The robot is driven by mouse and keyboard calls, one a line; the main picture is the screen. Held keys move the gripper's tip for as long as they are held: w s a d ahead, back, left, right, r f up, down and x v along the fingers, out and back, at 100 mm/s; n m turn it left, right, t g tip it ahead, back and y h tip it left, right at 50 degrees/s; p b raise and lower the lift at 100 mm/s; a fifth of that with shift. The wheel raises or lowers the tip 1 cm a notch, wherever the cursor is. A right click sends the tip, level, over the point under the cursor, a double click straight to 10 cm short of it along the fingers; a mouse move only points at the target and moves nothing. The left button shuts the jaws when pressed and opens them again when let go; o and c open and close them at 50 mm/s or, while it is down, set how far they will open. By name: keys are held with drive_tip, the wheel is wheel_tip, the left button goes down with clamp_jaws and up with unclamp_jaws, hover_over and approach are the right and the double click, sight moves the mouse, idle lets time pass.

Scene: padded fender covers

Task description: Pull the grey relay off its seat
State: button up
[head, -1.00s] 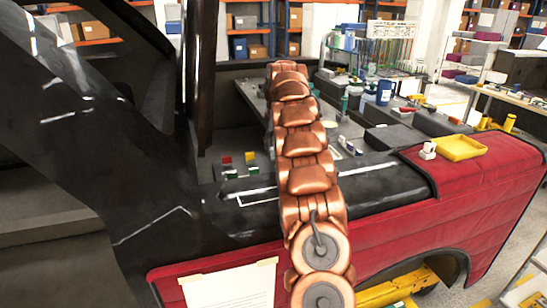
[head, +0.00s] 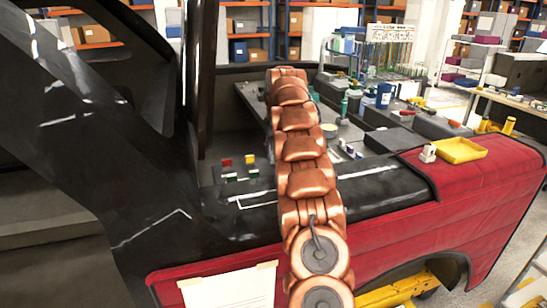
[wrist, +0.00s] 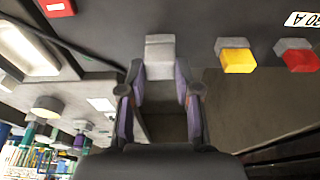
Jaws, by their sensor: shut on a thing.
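The grey relay (wrist: 160,57) is a small pale grey block at the top middle of the wrist view. My gripper (wrist: 161,72) has its two purple-padded fingers on either side of it, shut on it near the fingertips. The view does not clearly show whether the relay is still in its seat or clear of it. In the head view my copper arm hides the gripper and the grey relay.
A yellow relay (wrist: 238,61) and a red relay (wrist: 301,60) sit on grey seats to the right. A red block (wrist: 57,7) is at the upper left. On the red fender cover (head: 480,190) are a yellow tray (head: 460,150) and a small white object (head: 428,153).

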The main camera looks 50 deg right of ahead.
clamp_jaws()
drive_tip(key=shift+r+p, duration=1.1)
drive_tip(key=shift+r, duration=0.55)
drive_tip(key=shift+r, duration=0.2)
drive_tip(key=shift+r+p, duration=0.65)
drive_tip(key=shift+r, duration=0.7)
